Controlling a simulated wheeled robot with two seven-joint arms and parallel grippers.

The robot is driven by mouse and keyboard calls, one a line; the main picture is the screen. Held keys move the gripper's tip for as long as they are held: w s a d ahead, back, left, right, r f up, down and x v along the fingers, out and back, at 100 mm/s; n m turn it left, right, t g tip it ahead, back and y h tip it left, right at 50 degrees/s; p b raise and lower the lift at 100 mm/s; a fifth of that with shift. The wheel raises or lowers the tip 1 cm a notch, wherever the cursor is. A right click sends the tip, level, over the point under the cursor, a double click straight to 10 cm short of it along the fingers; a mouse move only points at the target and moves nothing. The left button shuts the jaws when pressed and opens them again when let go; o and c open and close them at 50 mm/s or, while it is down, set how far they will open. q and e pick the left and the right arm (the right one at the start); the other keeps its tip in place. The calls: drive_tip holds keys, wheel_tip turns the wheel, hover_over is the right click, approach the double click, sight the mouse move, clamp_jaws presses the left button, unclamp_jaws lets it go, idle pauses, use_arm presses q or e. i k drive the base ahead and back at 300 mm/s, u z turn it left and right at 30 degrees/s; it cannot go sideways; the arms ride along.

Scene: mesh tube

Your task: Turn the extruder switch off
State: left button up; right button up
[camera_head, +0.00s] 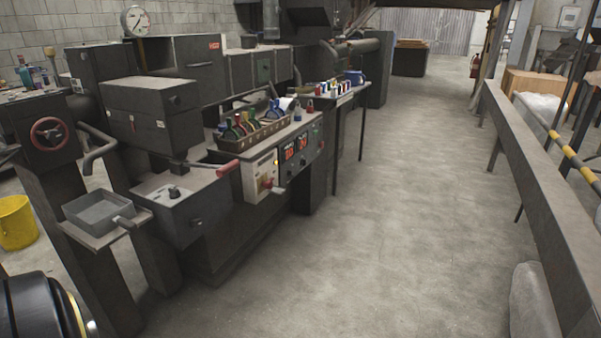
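The extruder is a long dark grey machine (225,225) along the left side of the camera_head view. A small grey handle sticks out just right of the knob. I cannot tell the switch's position at this size. Right of the box is a dark control panel with lit red displays (290,153). Neither of my grippers shows in this view.
A rack of coloured pliers-like tools (250,130) stands above the switch box. A red-handled lever (228,168) juts out to its left. A grey tray (98,208) and yellow bucket (17,222) are at left. The concrete floor (380,220) is clear up to the long beam (535,175) at right.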

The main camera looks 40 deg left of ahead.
sight(268, 185)
drive_tip(key=u, duration=0.75)
drive_tip(key=i, duration=1.5)
drive_tip(key=u, duration=1.25)
